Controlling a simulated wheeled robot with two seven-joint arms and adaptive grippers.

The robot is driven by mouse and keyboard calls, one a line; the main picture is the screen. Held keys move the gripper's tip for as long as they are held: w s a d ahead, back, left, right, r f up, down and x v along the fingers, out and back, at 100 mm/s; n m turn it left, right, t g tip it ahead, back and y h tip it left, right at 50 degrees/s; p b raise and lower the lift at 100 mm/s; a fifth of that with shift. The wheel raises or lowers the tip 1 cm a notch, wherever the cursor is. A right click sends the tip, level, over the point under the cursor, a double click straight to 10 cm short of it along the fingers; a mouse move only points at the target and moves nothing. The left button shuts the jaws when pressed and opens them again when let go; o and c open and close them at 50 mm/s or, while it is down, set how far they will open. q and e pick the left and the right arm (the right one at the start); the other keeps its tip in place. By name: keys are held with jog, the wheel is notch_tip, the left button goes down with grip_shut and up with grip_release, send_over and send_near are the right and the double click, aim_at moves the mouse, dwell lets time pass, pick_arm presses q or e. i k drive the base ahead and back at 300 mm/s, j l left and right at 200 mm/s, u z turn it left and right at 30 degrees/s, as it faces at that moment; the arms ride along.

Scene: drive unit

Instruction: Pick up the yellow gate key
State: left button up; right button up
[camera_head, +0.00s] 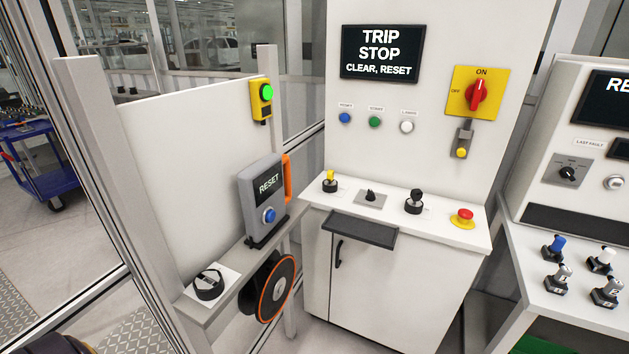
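A small key with a yellow head (330,175) stands upright in a round black key switch (330,186) at the left of the white console top. It looks like the yellow gate key; no label on it can be read. A similar key with a black head (415,196) stands in a switch further right on the same top.
A black selector knob (370,196) sits between the two keys, and a red emergency button (463,216) is at the right. A black tray (362,231) juts out in front. A grey RESET box (263,195) stands on the left ledge.

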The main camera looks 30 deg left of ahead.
aim_at(330, 174)
jog(key=i+u, duration=0.35)
jog(key=i, duration=0.15)
jog(key=i+u, duration=0.35)
jog(key=i+l+u, duration=0.35)
jog(key=i, duration=0.25)
